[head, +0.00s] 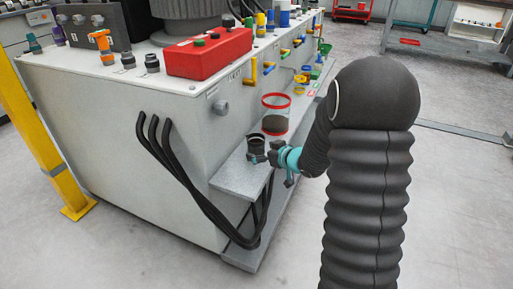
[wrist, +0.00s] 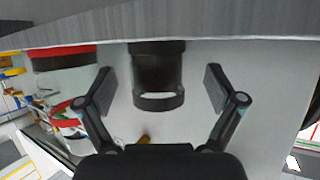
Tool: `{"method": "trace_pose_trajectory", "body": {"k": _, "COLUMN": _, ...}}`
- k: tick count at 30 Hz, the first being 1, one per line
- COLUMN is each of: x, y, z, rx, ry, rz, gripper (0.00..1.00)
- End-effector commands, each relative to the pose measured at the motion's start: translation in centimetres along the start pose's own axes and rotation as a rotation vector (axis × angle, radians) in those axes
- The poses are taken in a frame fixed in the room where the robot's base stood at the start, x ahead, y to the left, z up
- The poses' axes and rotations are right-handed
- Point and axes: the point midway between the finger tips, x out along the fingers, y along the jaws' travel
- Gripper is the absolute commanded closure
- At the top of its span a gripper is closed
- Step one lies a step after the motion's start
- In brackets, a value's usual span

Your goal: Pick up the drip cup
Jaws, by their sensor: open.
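The drip cup (head: 256,141) is a small black cup standing on the grey ledge (head: 236,178) at the side of the machine. In the wrist view, which shows the scene upside down, the dark cup (wrist: 158,80) is between the two spread fingers of my gripper (wrist: 159,72). A gap shows on each side of the cup, and neither finger appears to touch it. In the head view my gripper (head: 264,157) is at the right front of the cup. The cup's lower part is partly hidden by the gripper there.
Black hoses (head: 184,190) hang left of the ledge. A red box (head: 208,54) and several valves sit on the machine top. Floor at the right is open.

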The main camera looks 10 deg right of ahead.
Motion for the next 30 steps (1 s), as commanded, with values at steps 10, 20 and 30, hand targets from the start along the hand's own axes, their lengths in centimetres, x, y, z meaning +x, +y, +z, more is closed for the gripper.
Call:
{"method": "trace_pose_trajectory", "body": {"k": 10, "x": 3.6, "y": 0.2, "z": 0.0, "rx": 0.0, "ry": 0.0, "rz": -0.001, "gripper": 0.07}}
{"method": "trace_pose_trajectory", "body": {"k": 20, "x": 3.6, "y": 0.3, "z": -0.1, "rx": 0.0, "ry": 0.0, "rz": -0.001, "gripper": 0.37}}
{"method": "trace_pose_trajectory", "body": {"k": 30, "x": 3.6, "y": 0.3, "z": -0.1, "rx": 0.0, "ry": 0.0, "rz": 0.0, "gripper": 0.78}}
